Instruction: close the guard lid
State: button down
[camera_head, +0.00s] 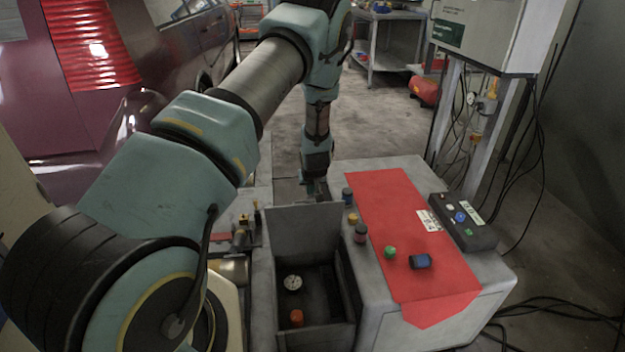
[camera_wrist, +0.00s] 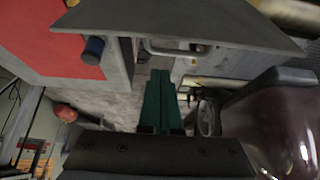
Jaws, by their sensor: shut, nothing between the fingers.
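The guard lid (camera_head: 303,232) is a flat grey panel standing roughly upright at the far edge of an open dark box (camera_head: 318,338). A dial and an orange-capped item show inside the box. In the wrist view the lid (camera_wrist: 190,22) is a wide grey plate across the top. My gripper (camera_head: 318,192) is behind the lid's upper edge, on the side away from the box. Its green fingers (camera_wrist: 160,78) are together and empty, their tips near the plate's lower edge. Whether they touch the lid I cannot tell.
Right of the box is a grey cabinet with a red top (camera_head: 405,235), holding small knobs, a blue item (camera_head: 420,261) and a black button box (camera_head: 457,222). A pale bar handle (camera_wrist: 178,49) shows near the fingertips. A maroon car stands left. Open floor lies behind.

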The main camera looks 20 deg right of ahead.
aim_at(312, 204)
jog(key=shift+s+a+f+p, duration=0.1)
jog(key=shift+s+f+p, duration=0.1)
jog(key=shift+s, duration=0.4)
jog(key=shift+s+a+f+p, duration=0.15)
jog(key=shift+s+p, duration=0.1)
jog(key=shift+s, duration=0.35)
jog(key=shift+s+f+p, duration=0.15)
jog(key=shift+s+p, duration=0.05)
jog(key=shift+s, duration=0.4)
jog(key=shift+s+f, duration=0.15)
